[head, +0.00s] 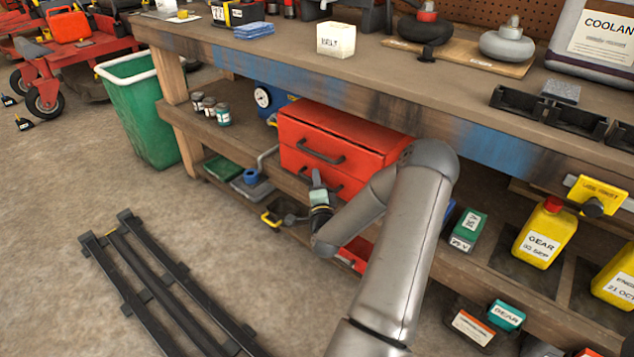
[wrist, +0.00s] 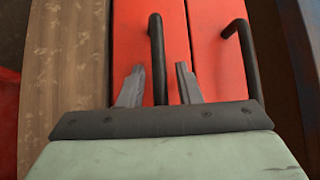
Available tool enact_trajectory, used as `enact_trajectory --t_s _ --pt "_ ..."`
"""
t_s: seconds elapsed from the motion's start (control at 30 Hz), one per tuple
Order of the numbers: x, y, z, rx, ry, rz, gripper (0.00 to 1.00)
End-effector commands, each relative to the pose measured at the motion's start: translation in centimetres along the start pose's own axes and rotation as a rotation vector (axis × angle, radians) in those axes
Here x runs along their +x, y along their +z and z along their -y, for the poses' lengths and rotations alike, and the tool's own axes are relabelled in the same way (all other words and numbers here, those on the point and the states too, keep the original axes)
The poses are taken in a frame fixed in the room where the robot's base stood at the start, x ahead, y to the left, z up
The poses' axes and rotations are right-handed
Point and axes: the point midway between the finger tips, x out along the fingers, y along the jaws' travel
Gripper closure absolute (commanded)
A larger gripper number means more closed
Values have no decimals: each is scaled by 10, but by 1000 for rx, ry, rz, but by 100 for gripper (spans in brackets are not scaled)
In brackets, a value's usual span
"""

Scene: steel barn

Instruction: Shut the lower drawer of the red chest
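The red chest (head: 340,140) stands on the workbench's lower shelf, with two drawers and black bar handles. The upper drawer (head: 308,148) looks flush with the body. The lower drawer (head: 347,184) is partly hidden by my arm; how far it stands out is hard to tell. In the wrist view the lower drawer front (wrist: 130,40) is the left red panel and the upper one (wrist: 205,50) the right. My gripper (wrist: 159,70) is open before the lower drawer, fingers apart on either side of its handle (wrist: 156,45) in the picture. Contact cannot be made out.
The shelf edge (wrist: 68,75) runs along the chest's lower side. Small jars (head: 210,106) and a blue gauge unit (head: 270,98) are left of the chest. A green bin (head: 140,110) stands farther left. A black rack (head: 165,290) lies on the floor in front, with bare floor around it.

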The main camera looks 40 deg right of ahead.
Motion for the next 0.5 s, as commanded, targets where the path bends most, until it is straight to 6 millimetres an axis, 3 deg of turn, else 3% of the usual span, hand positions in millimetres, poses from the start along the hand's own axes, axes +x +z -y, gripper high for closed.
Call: enact_trajectory --t_s 0.27,0.5 --pt "-5 -2 -2 -1 5 -3 66" --pt "-46 0 0 1 7 0 66"
